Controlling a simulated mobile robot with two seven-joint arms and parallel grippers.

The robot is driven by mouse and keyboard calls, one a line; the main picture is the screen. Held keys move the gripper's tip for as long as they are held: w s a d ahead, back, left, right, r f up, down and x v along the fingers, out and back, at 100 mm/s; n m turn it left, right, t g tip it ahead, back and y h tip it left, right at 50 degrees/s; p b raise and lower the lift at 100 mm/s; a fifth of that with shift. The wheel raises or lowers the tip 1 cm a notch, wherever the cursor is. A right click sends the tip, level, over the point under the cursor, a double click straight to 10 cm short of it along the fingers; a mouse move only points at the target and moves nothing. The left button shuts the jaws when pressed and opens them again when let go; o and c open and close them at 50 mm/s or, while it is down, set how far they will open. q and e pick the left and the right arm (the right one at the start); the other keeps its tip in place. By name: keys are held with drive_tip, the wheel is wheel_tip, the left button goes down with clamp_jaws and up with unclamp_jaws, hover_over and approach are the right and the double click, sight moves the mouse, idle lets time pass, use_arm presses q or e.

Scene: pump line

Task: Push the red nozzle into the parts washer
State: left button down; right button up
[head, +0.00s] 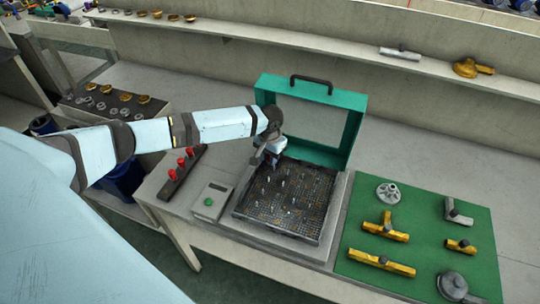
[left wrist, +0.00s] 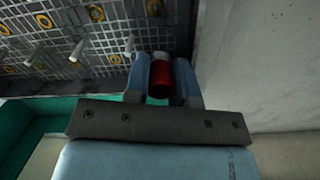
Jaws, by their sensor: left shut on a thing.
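My left gripper (head: 270,156) is over the back left part of the parts washer's grid tray (head: 286,200). In the left wrist view its two blue-grey fingers are shut on a red nozzle (left wrist: 160,79). The nozzle is hidden by the gripper in the head view. The washer's green lid (head: 348,101) stands open behind the tray. Pale pegs (left wrist: 82,50) stick up from the grid, and one peg is close beside the nozzle. I cannot tell whether the nozzle touches a peg. My right gripper is out of view.
Several red nozzles (head: 181,162) stand on a dark rack left of the washer. A control box with a green button (head: 208,202) sits between them. A green mat (head: 420,225) with metal and yellow fittings lies to the right. A shelf (head: 300,41) runs behind.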

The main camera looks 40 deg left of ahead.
use_arm(q)
drive_tip(key=shift+f, duration=0.4)
idle(0.4)
drive_tip(key=shift+s+d+f, duration=0.1)
drive_tip(key=shift+s+f, duration=0.05)
drive_tip(key=shift+f, duration=0.05)
idle(0.8)
drive_tip(key=shift+r+p, duration=0.15)
drive_tip(key=shift+p, duration=0.65)
drive_tip(key=shift+w+r+p, duration=0.2)
drive_tip(key=shift+p, duration=0.2)
idle(0.3)
drive_tip(key=shift+p, duration=0.6)
idle(0.7)
drive_tip(key=c, duration=1.2)
unclamp_jaws()
drive_tip(key=shift+c, duration=0.2)
